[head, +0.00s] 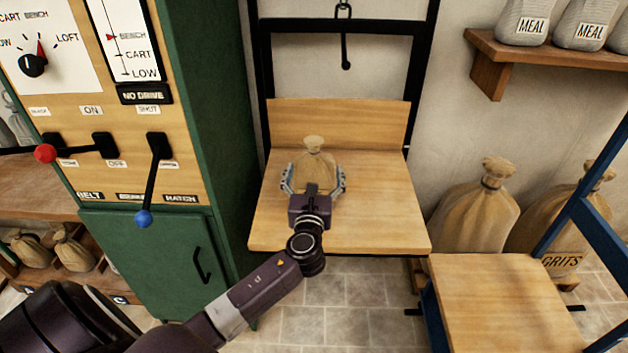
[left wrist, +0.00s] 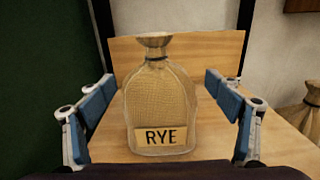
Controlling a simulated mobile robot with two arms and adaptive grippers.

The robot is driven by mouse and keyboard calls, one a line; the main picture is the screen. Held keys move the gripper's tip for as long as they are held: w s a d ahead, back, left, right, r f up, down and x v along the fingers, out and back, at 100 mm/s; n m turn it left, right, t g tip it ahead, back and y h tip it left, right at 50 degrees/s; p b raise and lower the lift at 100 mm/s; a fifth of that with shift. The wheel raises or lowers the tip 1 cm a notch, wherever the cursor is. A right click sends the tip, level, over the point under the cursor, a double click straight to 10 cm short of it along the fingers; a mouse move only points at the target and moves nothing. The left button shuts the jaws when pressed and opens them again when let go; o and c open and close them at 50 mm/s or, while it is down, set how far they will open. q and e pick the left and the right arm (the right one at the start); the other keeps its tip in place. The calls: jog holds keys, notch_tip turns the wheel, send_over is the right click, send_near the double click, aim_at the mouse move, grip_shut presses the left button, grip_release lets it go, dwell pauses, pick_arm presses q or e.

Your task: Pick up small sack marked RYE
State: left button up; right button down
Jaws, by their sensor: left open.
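The small sack marked RYE (head: 315,168) stands upright on a wooden platform (head: 385,215) in front of its backboard. It is tan with a tied neck. In the left wrist view the sack (left wrist: 160,100) faces me with its RYE label showing. My left gripper (head: 314,180) is open, with one blue-padded finger on each side of the sack. In the left wrist view the left gripper (left wrist: 168,110) shows a gap between each finger and the sack. In the head view the gripper and wrist hide the sack's lower front. My right gripper is not in view.
A green cabinet (head: 150,255) with levers stands close on the left. A black hook (head: 345,50) hangs above the platform. Large sacks (head: 475,212) stand at the right, behind a blue-framed wooden surface (head: 500,300). A shelf (head: 495,55) holds MEAL sacks.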

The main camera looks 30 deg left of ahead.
aim_at(314, 162)
pick_arm(q)
jog(key=x, duration=0.6)
jog(key=shift+w+a+f, duration=0.2)
jog(key=shift+a+f, duration=0.05)
jog(key=shift+a, duration=0.1)
jog(key=shift+c, duration=0.5)
jog(key=c, duration=2)
jog(key=shift+r, duration=0.25)
jog(key=shift+c, duration=0.4)
